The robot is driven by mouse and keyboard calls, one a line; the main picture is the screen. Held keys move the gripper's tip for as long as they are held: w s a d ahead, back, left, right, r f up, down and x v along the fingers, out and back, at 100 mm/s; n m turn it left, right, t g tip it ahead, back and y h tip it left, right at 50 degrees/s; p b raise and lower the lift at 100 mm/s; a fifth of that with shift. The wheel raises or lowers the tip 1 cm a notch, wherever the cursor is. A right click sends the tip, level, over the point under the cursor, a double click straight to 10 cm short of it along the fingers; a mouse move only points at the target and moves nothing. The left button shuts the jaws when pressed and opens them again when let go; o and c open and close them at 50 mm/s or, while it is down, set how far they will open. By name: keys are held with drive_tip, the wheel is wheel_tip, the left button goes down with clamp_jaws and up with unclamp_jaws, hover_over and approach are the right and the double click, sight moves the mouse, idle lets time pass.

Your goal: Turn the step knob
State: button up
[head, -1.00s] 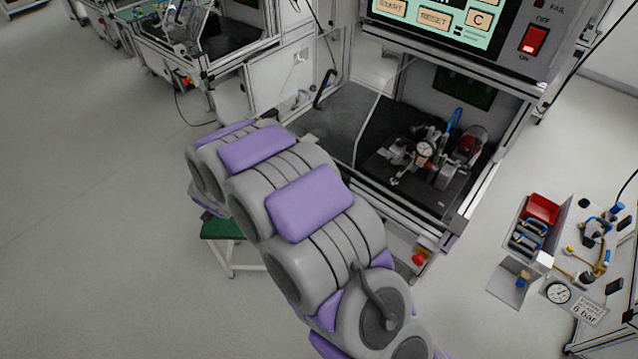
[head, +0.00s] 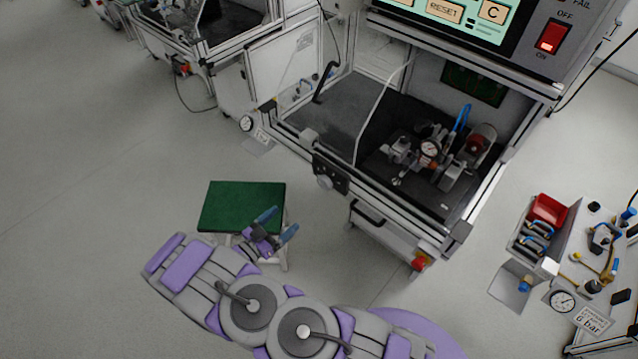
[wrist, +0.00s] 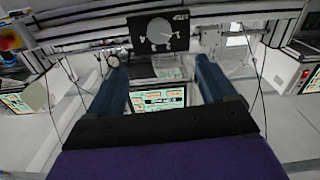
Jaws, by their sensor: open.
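The step knob (head: 325,181) is a pale round knob on a black plate (head: 336,172) at the front edge of the test station. The knob also shows in the wrist view (wrist: 160,31), at the top middle on its black plate (wrist: 138,44), with small white lettering that looks upside down. My gripper (head: 277,224) is to the left of and below the knob in the head view, above the green stool's edge. Its two blue fingers are apart and empty. In the wrist view the knob lies beyond the gap between the fingers (wrist: 160,72), not touching them.
A green-topped stool (head: 240,205) stands below and behind my gripper. A red button (head: 419,262) sits low on the station front. A gauge fixture (head: 430,150) stands inside the station. The floor at left is clear.

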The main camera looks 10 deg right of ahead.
sight(322, 185)
drive_tip(key=b+x, duration=0.2)
drive_tip(key=x, duration=1.5)
drive_tip(key=shift+d+b, duration=0.15)
drive_tip(key=shift+b, duration=0.15)
drive_tip(key=c, duration=1.1)
